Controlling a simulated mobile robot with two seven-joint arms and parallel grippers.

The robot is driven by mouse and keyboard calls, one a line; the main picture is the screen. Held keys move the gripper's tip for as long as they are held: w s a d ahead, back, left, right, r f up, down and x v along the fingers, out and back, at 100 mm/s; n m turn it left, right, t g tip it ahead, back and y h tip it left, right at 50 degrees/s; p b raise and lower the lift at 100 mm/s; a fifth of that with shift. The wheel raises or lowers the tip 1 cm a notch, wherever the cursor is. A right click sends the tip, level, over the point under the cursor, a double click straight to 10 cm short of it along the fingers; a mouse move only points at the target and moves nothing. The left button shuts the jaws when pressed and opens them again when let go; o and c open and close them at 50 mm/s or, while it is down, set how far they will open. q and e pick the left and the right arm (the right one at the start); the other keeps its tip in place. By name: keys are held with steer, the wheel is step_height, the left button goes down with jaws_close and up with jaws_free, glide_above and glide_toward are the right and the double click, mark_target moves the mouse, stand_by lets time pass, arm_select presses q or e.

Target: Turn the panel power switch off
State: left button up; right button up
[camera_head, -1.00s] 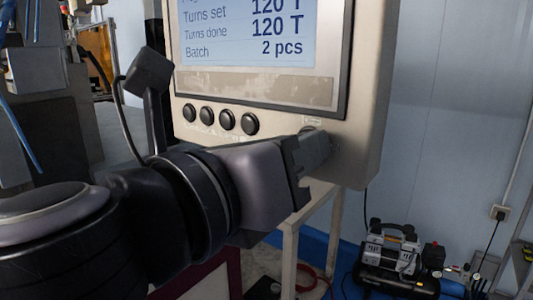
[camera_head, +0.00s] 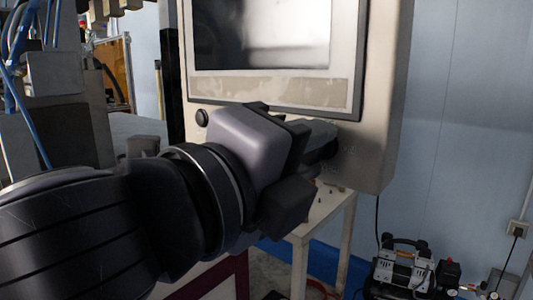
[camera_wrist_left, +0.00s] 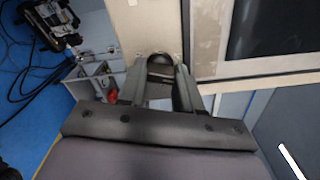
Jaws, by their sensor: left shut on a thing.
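The control panel (camera_head: 375,120) is a beige box with a screen (camera_head: 262,35) that is dark and blank. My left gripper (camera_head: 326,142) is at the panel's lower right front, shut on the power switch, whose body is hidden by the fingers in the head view. In the left wrist view the dark round switch knob (camera_wrist_left: 160,66) sits between the two fingers of my left gripper (camera_wrist_left: 162,78), against the panel face. Any marking on the switch is hidden. My right gripper is in neither view.
One black button (camera_head: 202,118) shows under the screen; my arm covers the others. A pale stand (camera_head: 300,250) is below the panel.

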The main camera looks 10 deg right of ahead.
arm_select(q)
steer(key=n, duration=0.3)
steer(key=shift+n, duration=0.3)
stand_by(0.4)
steer(key=o, duration=1)
steer(key=shift+o, duration=0.2)
steer(key=b+v, duration=0.1)
steer(key=v, duration=0.6)
steer(key=shift+s+a, duration=0.1)
